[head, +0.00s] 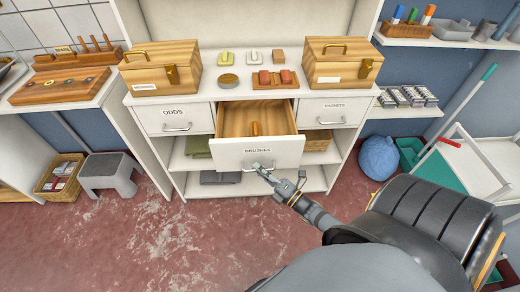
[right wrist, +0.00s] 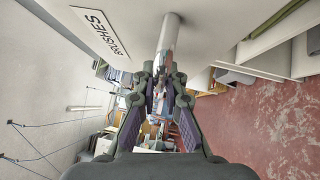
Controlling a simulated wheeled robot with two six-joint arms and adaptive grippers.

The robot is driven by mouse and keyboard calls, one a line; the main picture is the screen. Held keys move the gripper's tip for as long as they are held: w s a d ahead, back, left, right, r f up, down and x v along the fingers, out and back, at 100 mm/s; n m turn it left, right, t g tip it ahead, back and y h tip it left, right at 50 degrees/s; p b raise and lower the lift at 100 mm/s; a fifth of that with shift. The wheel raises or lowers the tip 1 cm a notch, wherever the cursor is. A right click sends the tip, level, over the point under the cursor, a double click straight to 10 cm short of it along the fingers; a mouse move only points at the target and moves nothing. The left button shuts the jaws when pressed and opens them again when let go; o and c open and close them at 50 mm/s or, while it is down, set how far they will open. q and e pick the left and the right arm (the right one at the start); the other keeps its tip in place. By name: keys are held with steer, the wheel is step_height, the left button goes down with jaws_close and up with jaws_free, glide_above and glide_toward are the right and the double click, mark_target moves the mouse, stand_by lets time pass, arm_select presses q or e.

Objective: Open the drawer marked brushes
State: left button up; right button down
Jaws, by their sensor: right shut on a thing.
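The drawer marked brushes (head: 258,157) is the middle one of the white cabinet, and it stands pulled out with its inside showing. A small brown object lies in it (head: 255,129). My right gripper (head: 262,172) is at the drawer's front and shut on its handle. In the right wrist view the label BRUSHES (right wrist: 101,31) shows on the drawer front, and the grey bar handle (right wrist: 169,35) runs down between the fingers of my right gripper (right wrist: 161,80). My left gripper is in neither view.
Closed drawers marked odds (head: 175,119) and gaskets (head: 334,112) flank the open one. Two wooden boxes (head: 160,66) (head: 341,61) stand on the cabinet top. A grey step stool (head: 109,174) is at left, a blue bag (head: 379,158) at right. The red floor in front is clear.

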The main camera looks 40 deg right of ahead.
steer(key=c, duration=1.4)
jaws_free()
steer(key=shift+s, duration=0.1)
steer(key=v, duration=1.1)
steer(key=shift+s, duration=0.35)
steer(key=shift+d+f, duration=0.1)
steer(key=shift+f, duration=0.05)
